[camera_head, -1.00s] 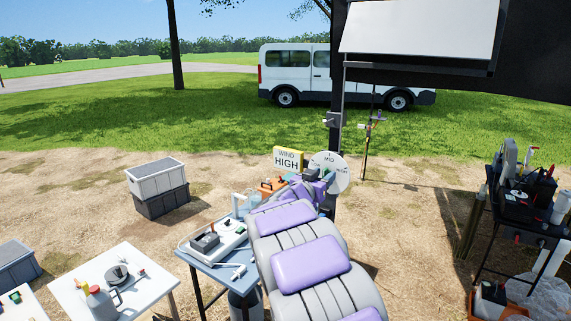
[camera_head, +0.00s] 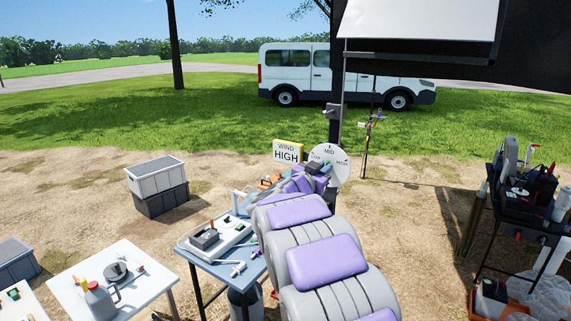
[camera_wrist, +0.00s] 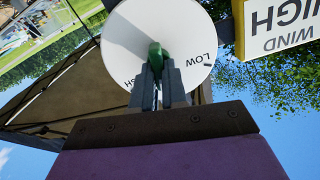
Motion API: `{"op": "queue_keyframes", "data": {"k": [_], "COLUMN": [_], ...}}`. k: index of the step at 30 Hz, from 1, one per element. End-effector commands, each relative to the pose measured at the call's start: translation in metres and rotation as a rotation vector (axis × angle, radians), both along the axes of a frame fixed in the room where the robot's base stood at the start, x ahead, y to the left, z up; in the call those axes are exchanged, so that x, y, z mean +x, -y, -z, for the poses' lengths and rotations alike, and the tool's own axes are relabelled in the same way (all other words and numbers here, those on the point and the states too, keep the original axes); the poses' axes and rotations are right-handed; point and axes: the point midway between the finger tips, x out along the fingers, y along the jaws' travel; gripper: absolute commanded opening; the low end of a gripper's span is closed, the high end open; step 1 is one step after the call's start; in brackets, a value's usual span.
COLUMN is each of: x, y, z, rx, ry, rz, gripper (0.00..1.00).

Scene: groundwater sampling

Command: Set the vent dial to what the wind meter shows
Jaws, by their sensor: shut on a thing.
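The wind meter (camera_head: 289,151) is a yellow-framed sign that reads "WIND HIGH"; it also shows upside down in the wrist view (camera_wrist: 282,28). Right of it in the head view is the vent dial (camera_head: 343,173), a white disc with LOW, MID at the top and HIGH at the right. In the wrist view the dial (camera_wrist: 127,35) has a green knob (camera_wrist: 154,49) at its middle. My gripper (camera_wrist: 156,76) is shut on this knob, one finger on each side. My fingers hide part of the dial, and I cannot tell which mark the knob points to.
A blue-grey table (camera_head: 209,256) with instruments stands left of my arm. A white table (camera_head: 152,272) is further left, and stacked crates (camera_head: 157,184) stand behind. A dark equipment table (camera_head: 522,222) is at the right. Bare ground lies between.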

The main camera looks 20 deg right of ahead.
Motion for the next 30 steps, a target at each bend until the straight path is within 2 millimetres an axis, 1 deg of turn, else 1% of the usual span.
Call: {"op": "queue_keyframes", "data": {"k": [1, 21, 25, 30], "x": [0.0005, -0.0016, -0.0018, -0.0024], "y": [-0.0015, 0.0001, 0.0003, 0.0016], "z": [0.0046, 0.0067, 0.006, 0.0036], "rx": [0.029, 0.423, 0.48, 0.501], "ry": [0.038, 0.54, 0.611, 0.64], "rz": [-0.003, -0.006, -0.006, -0.004], "gripper": [0.0, 0.0, 0.0, 0.0]}}
